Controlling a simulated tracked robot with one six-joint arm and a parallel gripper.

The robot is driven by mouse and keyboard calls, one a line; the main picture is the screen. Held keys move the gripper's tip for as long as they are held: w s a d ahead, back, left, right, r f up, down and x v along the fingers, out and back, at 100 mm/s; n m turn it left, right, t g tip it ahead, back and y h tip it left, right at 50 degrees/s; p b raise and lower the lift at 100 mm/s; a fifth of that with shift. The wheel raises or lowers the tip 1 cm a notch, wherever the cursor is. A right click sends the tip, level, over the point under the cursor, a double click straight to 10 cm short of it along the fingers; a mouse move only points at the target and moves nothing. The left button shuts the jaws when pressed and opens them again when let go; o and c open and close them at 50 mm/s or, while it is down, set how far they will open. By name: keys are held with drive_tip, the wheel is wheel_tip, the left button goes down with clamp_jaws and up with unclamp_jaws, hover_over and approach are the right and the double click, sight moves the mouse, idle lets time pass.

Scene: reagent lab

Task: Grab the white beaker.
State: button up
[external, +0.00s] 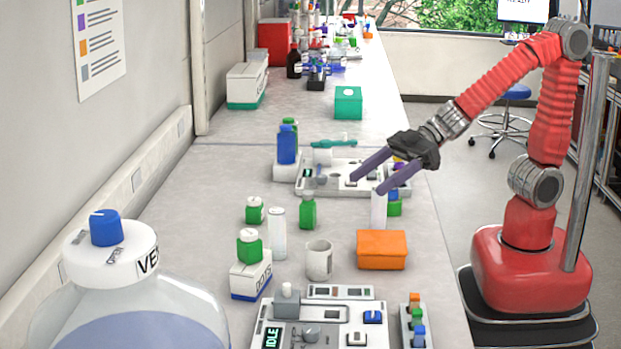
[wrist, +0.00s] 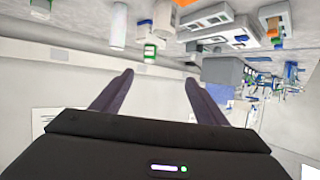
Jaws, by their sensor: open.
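My gripper (external: 366,185) is open and empty, reaching left over the bench. It is above and beyond the beaker, up and to the right of it in the picture, and apart from it. In the wrist view my gripper (wrist: 159,77) shows two dark fingers spread apart with nothing between them.
An orange box (external: 382,250) lies right of the beaker. A tall white cylinder (external: 278,234) and a green bottle (external: 307,212) stand behind it. Another white cylinder (external: 379,209) stands below my fingers. An instrument panel (external: 325,312) lies in front. A large bottle (external: 130,285) fills the near left.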

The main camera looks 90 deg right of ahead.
wheel_tip(320, 180, down, 7)
drive_tip(key=shift+f, duration=0.1)
idle(0.5)
approach(309, 254)
drive_tip(key=shift+d+f, duration=0.3)
drive_tip(key=shift+f, duration=0.15)
idle(0.3)
drive_tip(key=shift+x, duration=2.6)
drive_tip(key=shift+w+r, duration=0.1)
drive_tip(key=shift+r, duration=0.05)
drive_tip(key=c, duration=1.1)
